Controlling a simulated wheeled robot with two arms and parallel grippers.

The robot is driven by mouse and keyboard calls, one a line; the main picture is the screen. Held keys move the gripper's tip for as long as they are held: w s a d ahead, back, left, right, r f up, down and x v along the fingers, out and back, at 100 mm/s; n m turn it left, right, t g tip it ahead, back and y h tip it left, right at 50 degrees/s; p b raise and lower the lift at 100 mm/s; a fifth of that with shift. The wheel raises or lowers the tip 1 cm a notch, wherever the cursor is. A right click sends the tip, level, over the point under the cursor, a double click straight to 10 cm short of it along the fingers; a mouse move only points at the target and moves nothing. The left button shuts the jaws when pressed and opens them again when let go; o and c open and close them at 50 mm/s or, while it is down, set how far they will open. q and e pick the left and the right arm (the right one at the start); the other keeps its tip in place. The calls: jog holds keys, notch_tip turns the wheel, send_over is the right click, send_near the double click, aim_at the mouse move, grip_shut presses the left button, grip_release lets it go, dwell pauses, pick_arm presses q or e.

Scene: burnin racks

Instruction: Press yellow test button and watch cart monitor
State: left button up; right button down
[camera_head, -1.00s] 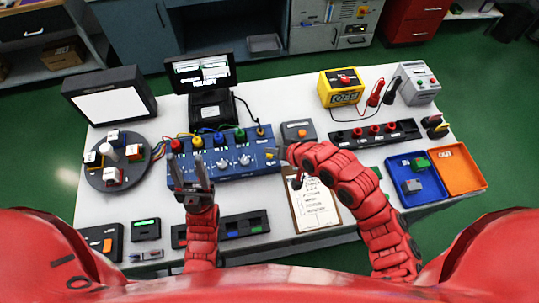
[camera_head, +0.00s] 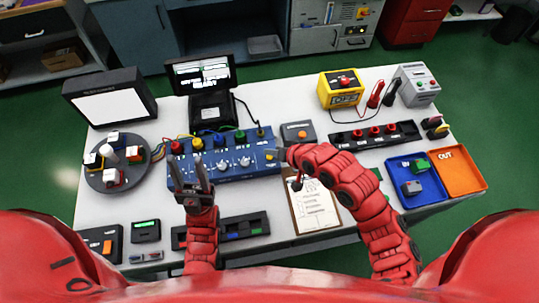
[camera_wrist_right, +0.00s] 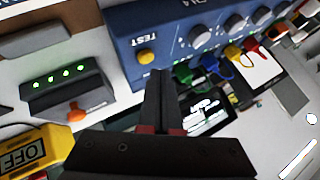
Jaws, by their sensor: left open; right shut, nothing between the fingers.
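The blue test panel (camera_head: 232,172) lies mid-table with knobs and coloured jacks. Its yellow test button (camera_wrist_right: 146,56) sits beside the word TEST in the right wrist view. My right gripper (camera_wrist_right: 160,74) is shut and empty, its tips just beside the button; contact cannot be told. The monitor (camera_head: 201,73) stands behind the panel, lit with white text too small to read surely. My left gripper (camera_head: 188,166) is open and empty over the panel's left front.
A grey box with an orange button (camera_head: 298,133) stands right of the panel; its green lights (camera_wrist_right: 58,76) are lit. A clipboard (camera_head: 318,210) lies in front. A yellow box (camera_head: 341,90), blue bin (camera_head: 428,194) and orange bin (camera_head: 462,176) are at right. A round fixture (camera_head: 108,178) is at left.

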dwell(0.8)
jog(key=shift+f+b, duration=0.3)
jog(key=shift+f, duration=0.1)
jog(key=shift+f+b, duration=0.35)
jog(key=shift+f, duration=0.1)
dwell(0.6)
jog(key=shift+r, duration=0.1)
jog(key=shift+r+p, duration=0.7)
jog(key=shift+r, duration=0.1)
notch_tip(320, 180, up, 5)
jog(key=p, duration=0.3)
jog(key=shift+s+d+f, duration=0.1)
dwell(1.0)
